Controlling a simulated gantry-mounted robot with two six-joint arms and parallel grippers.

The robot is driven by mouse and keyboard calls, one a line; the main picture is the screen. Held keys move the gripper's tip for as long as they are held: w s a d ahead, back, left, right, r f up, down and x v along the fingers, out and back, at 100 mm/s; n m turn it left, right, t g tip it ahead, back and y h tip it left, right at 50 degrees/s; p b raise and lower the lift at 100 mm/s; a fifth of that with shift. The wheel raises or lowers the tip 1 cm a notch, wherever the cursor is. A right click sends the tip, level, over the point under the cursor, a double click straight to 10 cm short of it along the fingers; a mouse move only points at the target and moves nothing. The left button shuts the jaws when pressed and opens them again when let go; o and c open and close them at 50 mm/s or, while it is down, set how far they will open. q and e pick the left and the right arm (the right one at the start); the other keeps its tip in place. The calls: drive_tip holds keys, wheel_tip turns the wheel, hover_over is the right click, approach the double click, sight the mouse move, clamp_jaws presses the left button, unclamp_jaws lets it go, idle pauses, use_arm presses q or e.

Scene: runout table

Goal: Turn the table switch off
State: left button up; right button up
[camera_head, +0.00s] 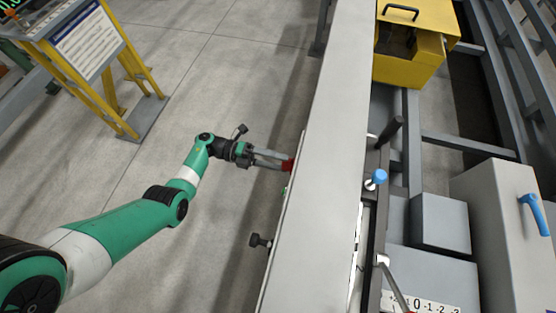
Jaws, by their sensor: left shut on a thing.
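My left gripper (281,160) reaches in from the left to the left side of the long grey table (320,200). Its fingers are shut on a small red part (289,165) at the table's side, which appears to be the table switch. The fingers and the table edge hide most of this part, so its position cannot be read. A small green spot shows just below it on the same side. My right gripper is not in view.
A black knob (260,241) sticks out of the table's left side, nearer me. Right of the table are a blue knob (376,178), a yellow box (415,50) and a grey cabinet with a blue handle (532,212). The floor left of the table is clear around my arm.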

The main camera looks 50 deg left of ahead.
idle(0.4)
use_arm(q)
drive_tip(key=o, duration=1.2)
drive_tip(key=b+v, duration=0.1)
drive_tip(key=v, duration=1)
drive_tip(key=shift+s+a, duration=0.15)
drive_tip(key=shift+a, duration=0.15)
drive_tip(key=shift+r, duration=0.1)
